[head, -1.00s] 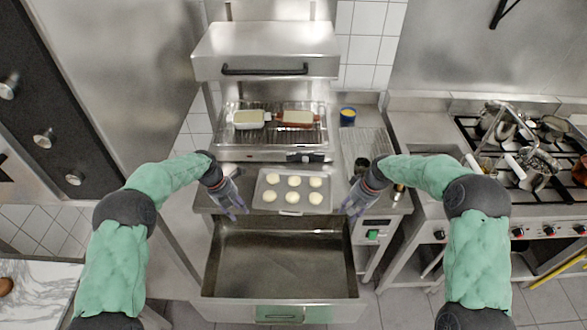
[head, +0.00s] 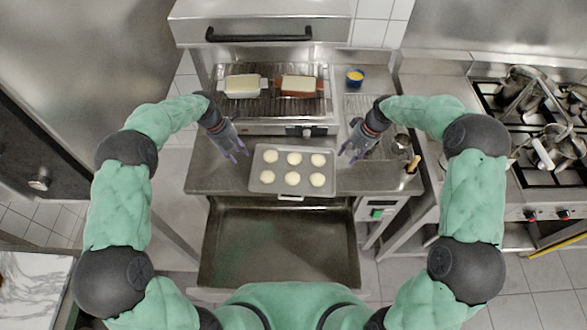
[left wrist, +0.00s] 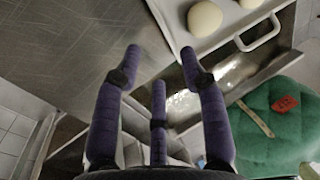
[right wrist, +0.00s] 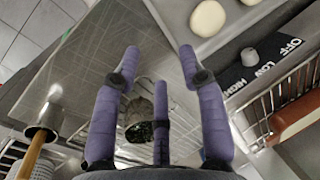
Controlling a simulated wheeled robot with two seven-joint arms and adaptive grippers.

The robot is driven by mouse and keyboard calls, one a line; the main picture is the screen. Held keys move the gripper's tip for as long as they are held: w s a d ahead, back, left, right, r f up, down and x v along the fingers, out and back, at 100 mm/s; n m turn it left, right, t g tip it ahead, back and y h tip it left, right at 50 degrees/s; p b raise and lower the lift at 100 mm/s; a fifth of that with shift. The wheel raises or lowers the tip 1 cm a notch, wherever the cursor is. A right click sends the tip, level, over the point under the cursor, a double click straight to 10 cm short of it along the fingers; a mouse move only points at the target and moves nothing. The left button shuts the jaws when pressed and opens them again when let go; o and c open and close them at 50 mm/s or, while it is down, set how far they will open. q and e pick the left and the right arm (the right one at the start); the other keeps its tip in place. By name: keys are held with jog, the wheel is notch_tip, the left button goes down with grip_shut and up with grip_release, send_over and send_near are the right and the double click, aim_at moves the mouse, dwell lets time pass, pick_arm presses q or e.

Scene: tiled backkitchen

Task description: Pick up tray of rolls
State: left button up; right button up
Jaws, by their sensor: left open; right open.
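A grey metal tray (head: 270,185) with several pale round rolls (head: 294,158) lies flat on the steel counter in front of the grill. It has a small handle at its near edge. My left gripper (head: 237,155) is open and empty, just left of the tray and apart from it. My right gripper (head: 347,156) is open and empty, just right of the tray and apart from it. In the left wrist view the tray (left wrist: 228,35) and its handle are at the upper right. In the right wrist view a corner of the tray (right wrist: 235,38) shows at the top.
A grill (head: 270,126) with two rectangular dishes stands behind the tray under a raised hood. A metal pot with a wooden handle (right wrist: 42,130) lies right of my right gripper. An open drawer (head: 280,245) is below the counter.

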aim_at(252, 171)
pick_arm(q)
jog(key=x, duration=1)
jog(key=shift+f, duration=0.15)
pick_arm(e)
jog(key=x, duration=1)
jog(key=shift+f, duration=0.15)
pick_arm(q)
grip_shut()
pick_arm(e)
grip_shut()
